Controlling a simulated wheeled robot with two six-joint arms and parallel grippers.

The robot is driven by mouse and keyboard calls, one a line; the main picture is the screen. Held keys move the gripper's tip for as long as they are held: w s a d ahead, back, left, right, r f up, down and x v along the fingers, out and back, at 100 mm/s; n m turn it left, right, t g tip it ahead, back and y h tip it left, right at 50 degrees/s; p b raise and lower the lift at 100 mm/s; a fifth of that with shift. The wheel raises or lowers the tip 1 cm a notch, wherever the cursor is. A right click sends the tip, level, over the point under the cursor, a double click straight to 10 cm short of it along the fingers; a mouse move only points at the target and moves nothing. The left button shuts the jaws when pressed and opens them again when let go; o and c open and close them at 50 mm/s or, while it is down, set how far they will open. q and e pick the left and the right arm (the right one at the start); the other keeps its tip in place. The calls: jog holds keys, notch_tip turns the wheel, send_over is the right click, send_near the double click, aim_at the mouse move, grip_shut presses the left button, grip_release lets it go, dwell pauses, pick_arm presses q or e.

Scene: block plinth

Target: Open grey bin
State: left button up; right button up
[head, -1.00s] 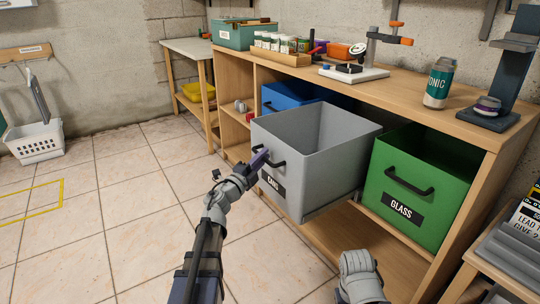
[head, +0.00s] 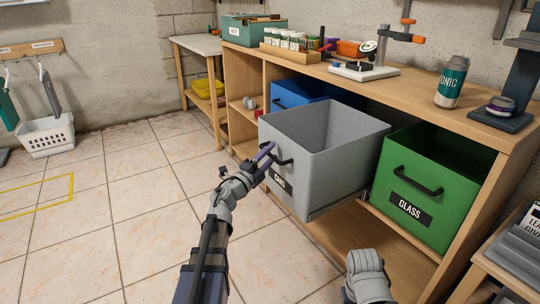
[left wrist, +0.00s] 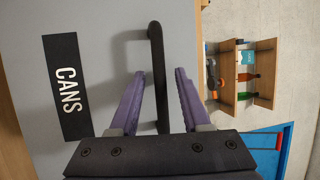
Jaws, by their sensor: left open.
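My left gripper (head: 268,152) is at the handle. In the left wrist view its purple fingers (left wrist: 160,73) are apart, one on each side of the bar, with gaps visible. My right gripper is not seen; only a grey part of my right arm shows at the bottom.
A green bin (head: 425,180) labelled GLASS stands right of the grey one, and a blue bin (head: 297,93) sits behind on the left. The bench top (head: 330,75) holds a can, tools and jars. The tiled floor on the left is open, with a yellow outline (head: 40,208).

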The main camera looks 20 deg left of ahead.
pick_arm(q)
jog(key=b+v, duration=0.1)
jog(key=v, duration=0.6)
jog(key=shift+s, duration=0.3)
jog(key=d+f+n+g+y+p, duration=0.75)
jog(key=n+y, duration=0.25)
jog(key=n, duration=0.6)
jog(key=s+d+f+g+h+p, duration=0.25)
jog(key=s+d+g, duration=0.45)
jog(key=s, duration=0.4)
jog(key=s+d+f+g+h+p, duration=0.1)
jog(key=s+d+f+g, duration=0.35)
jog(key=s+d, duration=0.6)
notch_tip(320, 180, up, 38)
jog(key=p, duration=3.8)
jog(key=shift+s+a+g, duration=0.3)
jog(key=shift+a, duration=0.1)
